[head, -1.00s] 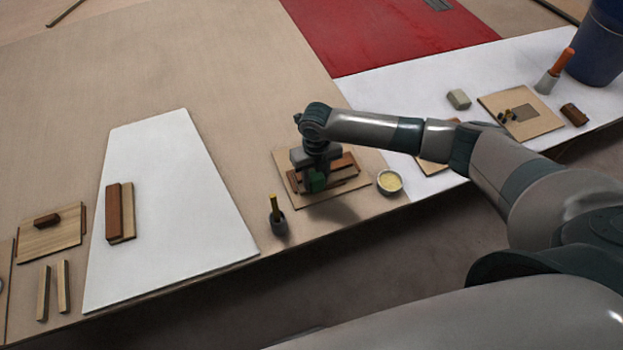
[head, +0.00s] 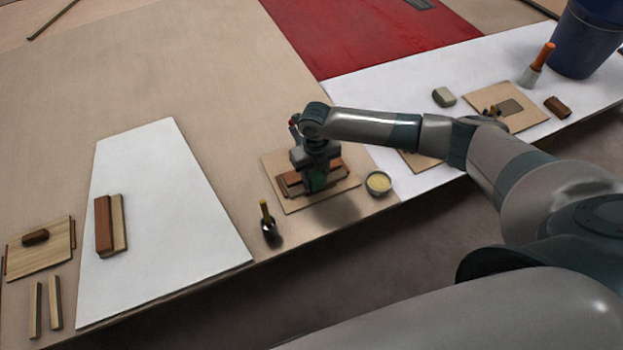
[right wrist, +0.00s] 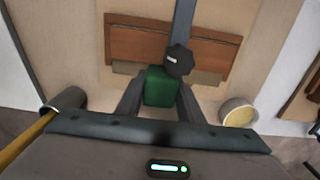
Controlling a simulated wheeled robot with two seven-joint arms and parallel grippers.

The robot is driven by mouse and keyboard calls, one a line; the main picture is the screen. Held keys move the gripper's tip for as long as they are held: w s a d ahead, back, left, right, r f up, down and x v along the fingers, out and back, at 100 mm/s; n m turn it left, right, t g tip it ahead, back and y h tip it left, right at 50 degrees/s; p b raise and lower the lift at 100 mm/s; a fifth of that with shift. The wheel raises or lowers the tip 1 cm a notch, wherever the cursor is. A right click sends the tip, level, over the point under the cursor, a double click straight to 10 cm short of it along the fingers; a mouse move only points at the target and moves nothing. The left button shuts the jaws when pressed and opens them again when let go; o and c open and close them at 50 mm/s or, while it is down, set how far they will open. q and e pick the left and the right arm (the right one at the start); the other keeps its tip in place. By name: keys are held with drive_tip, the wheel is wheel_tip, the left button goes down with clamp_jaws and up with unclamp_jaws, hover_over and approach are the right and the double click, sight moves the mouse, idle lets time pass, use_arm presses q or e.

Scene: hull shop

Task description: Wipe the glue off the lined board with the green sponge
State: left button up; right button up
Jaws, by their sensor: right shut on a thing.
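My right gripper (head: 316,186) is shut on the green sponge (right wrist: 160,87), which sits between its two fingers in the right wrist view. The gripper points down over a light wooden board (head: 335,192) that carries reddish-brown wood pieces (head: 290,181). The brown pieces (right wrist: 130,38) also show ahead of the sponge in the wrist view, with a dark bar and black knob (right wrist: 179,61) across them. I cannot tell whether the sponge touches the board. No glue or drawn lines can be made out on it. My left gripper is not in view.
A bowl of pale yellow stuff (head: 378,183) stands right of the board. A dark pot with a yellow-handled tool (head: 268,224) stands front left, near the table edge. A white sheet (head: 165,220) lies left. A blue bucket (head: 585,40) stands far right.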

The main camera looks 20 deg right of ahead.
sight(295, 194)
drive_tip(key=shift+a, duration=0.2)
drive_tip(key=shift+a+f, duration=0.15)
drive_tip(key=shift+a, duration=0.8)
drive_tip(key=shift+a, duration=1.1)
drive_tip(key=shift+a, duration=0.1)
drive_tip(key=shift+s+a, duration=0.15)
drive_tip(key=shift+a, duration=0.8)
drive_tip(key=shift+f, duration=0.1)
